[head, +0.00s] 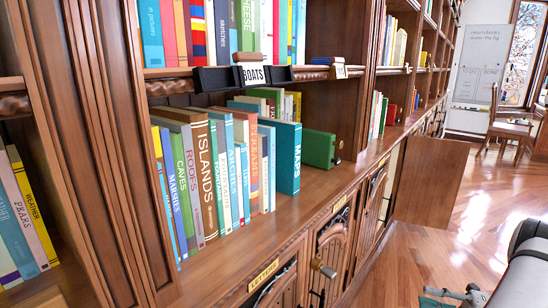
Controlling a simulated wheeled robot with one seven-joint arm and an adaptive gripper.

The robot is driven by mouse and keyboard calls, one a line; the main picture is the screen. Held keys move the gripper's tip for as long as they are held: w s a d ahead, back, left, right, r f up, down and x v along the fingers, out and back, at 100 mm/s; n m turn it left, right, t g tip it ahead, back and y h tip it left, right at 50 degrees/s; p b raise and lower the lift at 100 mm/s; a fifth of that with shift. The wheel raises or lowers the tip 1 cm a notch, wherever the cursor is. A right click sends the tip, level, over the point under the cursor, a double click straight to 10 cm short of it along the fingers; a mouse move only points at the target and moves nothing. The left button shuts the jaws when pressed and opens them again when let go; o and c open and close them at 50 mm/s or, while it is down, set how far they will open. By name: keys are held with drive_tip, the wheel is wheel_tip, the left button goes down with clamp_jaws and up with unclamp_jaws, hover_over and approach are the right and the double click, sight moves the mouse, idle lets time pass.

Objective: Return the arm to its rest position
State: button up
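My arm (523,270) shows at the lower right corner as a white and black link. Part of my gripper (456,296), grey and jointed, shows at the bottom edge beside it. It is cut off by the frame, so I cannot tell whether its fingers are open or shut. A small teal patch (430,302) lies next to it; I cannot tell what it is or whether it is held. The gripper is in front of the bookcase, apart from the shelves.
A wooden bookcase (355,180) fills the left and middle, with rows of books, including a teal MAPS book (287,158) and a green book (319,148) lying on its side. A cabinet handle (324,269) sticks out below. A chair (508,125) and whiteboard (480,65) stand far right; floor (490,215) there is clear.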

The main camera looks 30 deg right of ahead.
drive_tip(key=w+a+r+n+g+y, duration=0.1)
drive_tip(key=w+a+r+n+g, duration=0.35)
drive_tip(key=r+n, duration=0.2)
drive_tip(key=w+a+r+n+g+y, duration=0.1)
drive_tip(key=w+a+r+n+g, duration=0.2)
drive_tip(key=w+a+r+n, duration=0.4)
drive_tip(key=a+r+n+g+h, duration=0.3)
drive_tip(key=a+r+n+g, duration=0.4)
drive_tip(key=a+r, duration=0.65)
drive_tip(key=s+a+r+n+g+h, duration=0.1)
drive_tip(key=s+a+r+n+h, duration=0.15)
drive_tip(key=s+a+n, duration=0.4)
drive_tip(key=s+a+r+n+g+h, duration=0.1)
drive_tip(key=s+a+n+h, duration=0.2)
drive_tip(key=a+n, duration=0.5)
drive_tip(key=s+a+f+n+t+h, duration=0.2)
drive_tip(key=s+n+h, duration=0.1)
drive_tip(key=s+n, duration=0.3)
drive_tip(key=s+a+f+n+t+h, duration=0.1)
drive_tip(key=s+a+n+h, duration=0.1)
drive_tip(key=s+n, duration=0.3)
wheel_tip(320, 180, up, 23)
drive_tip(key=t+p, duration=0.3)
drive_tip(key=p, duration=1.8)
drive_tip(key=shift+d+t+p, duration=0.25)
drive_tip(key=shift+t+p, duration=0.1)
